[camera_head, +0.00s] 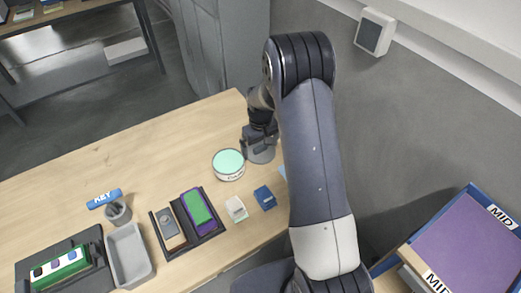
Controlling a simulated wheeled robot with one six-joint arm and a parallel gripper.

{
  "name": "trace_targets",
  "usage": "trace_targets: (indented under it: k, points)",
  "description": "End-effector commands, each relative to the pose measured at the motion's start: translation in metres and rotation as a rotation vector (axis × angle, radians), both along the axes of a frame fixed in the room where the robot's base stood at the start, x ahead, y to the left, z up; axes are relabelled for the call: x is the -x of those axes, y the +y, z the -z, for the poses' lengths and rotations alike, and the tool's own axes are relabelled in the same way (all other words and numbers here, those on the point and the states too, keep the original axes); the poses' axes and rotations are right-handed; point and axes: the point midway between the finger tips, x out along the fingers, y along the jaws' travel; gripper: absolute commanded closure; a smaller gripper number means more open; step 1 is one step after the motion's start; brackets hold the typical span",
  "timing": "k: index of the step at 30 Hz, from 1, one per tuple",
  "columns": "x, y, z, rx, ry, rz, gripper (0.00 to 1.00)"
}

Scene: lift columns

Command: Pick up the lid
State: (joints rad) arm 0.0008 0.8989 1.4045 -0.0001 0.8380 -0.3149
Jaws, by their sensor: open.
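A round tub (229,174) with a white labelled side stands on the wooden table near its far right part. Its flat mint-green top (228,160) looks like the lid and sits on the tub. My gripper (259,143) is just to the right of the tub, apart from it in the picture, over a grey round object (261,156). The gripper is open, but its fingers are small and partly hidden by my arm. I cannot tell whether it touches the grey object.
A blue block (265,197) and a small white-and-green box (236,208) lie in front of the tub. A dark tray (211,237) holds a purple-and-green item and a grey-brown one. A grey bin (129,256) and a cup (118,212) stand left. The table's left middle is clear.

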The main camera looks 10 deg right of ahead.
Motion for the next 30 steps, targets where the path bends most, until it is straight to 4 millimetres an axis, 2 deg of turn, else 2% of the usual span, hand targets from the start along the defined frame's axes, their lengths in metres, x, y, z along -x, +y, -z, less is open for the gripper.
trace_targets:
  k: [2,11,20,25,30]
  points:
    - [0.000,0.000,0.000,0.000,0.000,0.000,0.02]
    - [0.000,0.000,0.000,0.000,0.000,0.000,0.27]
    - [-0.001,0.000,-0.004,0.000,-0.002,0.000,0.28]
    - [-0.001,0.000,-0.025,0.000,-0.004,0.000,0.28]
    - [-0.001,0.000,-0.059,0.000,-0.006,0.000,0.28]
